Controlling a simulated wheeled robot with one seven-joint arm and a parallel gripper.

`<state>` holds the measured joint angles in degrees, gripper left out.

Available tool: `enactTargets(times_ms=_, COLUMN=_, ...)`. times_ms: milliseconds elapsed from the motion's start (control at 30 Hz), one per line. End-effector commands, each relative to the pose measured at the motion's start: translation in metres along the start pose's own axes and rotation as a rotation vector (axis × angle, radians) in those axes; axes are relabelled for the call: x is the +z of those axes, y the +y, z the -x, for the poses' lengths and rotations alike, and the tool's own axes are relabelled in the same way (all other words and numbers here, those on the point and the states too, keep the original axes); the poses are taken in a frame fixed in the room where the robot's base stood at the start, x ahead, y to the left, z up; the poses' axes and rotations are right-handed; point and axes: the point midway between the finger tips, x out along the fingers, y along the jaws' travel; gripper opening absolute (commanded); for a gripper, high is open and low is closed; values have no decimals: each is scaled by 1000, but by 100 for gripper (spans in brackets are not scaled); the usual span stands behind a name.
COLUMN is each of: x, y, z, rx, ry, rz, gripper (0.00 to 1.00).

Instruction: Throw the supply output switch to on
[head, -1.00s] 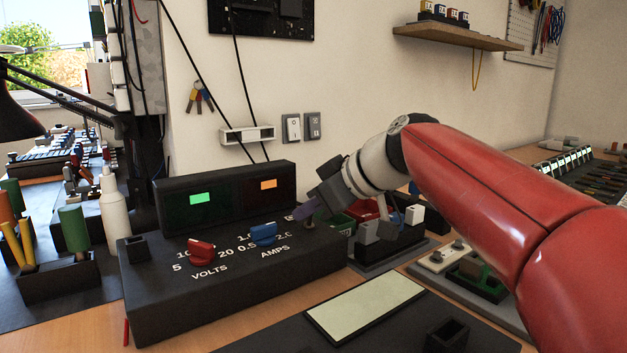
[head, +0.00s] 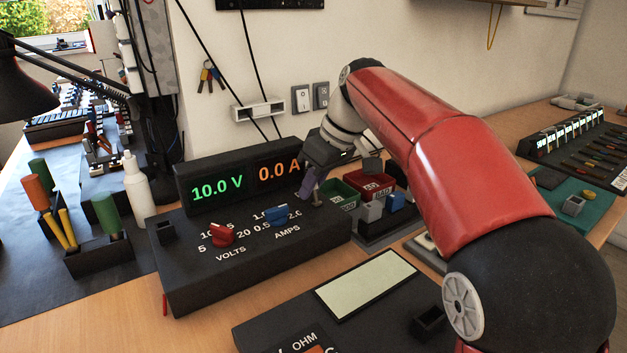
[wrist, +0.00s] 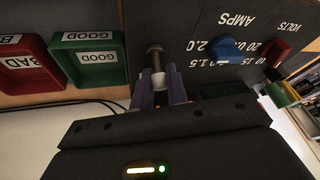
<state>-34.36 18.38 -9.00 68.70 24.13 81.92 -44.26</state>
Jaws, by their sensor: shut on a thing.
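The power supply (head: 260,254) is a black box with a red VOLTS knob (head: 222,234) and a blue AMPS knob (head: 277,215). Its display (head: 238,180) reads 10.0 V in green and 0.0 A in orange. The output switch is a small metal toggle at the panel's right end; its lever (wrist: 155,58) shows in the wrist view. My gripper (wrist: 159,86) is shut on the toggle, its purple fingers on either side of a pale collar. In the head view, my gripper (head: 308,190) hides most of the switch.
Green (head: 339,192) and red (head: 371,187) trays marked GOOD and BAD stand right of the supply. A black meter (head: 367,284) lies in front. A white bottle (head: 137,190) and a tool holder (head: 100,255) stand at left.

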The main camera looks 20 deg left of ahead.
Motion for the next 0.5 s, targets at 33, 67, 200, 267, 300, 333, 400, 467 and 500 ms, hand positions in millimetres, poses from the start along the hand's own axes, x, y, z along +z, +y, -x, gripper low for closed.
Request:
enactTargets(times_ms=33, x=-2, y=0, z=1, rx=1, ry=3, rz=0, gripper=0)
enactTargets(times_ms=67, x=-2, y=0, z=1, rx=1, ry=2, rz=0, gripper=0)
enactTargets(times_ms=200, x=-2, y=0, z=1, rx=1, ry=1, rz=0, gripper=0)
enactTargets(times_ms=267, x=-2, y=0, z=1, rx=1, ry=2, rz=0, gripper=0)
enactTargets(times_ms=300, x=-2, y=0, z=1, rx=1, ry=2, rz=1, gripper=0)
enactTargets(times_ms=333, x=-2, y=0, z=1, rx=2, ry=2, rz=1, gripper=0)
enactTargets(times_ms=400, x=-2, y=0, z=1, rx=1, ry=2, rz=1, gripper=19)
enactTargets(times_ms=467, x=-2, y=0, z=1, rx=1, ry=1, rz=1, gripper=27)
enactTargets(times_ms=500, x=-1, y=0, z=1, rx=1, ry=1, rz=1, gripper=32)
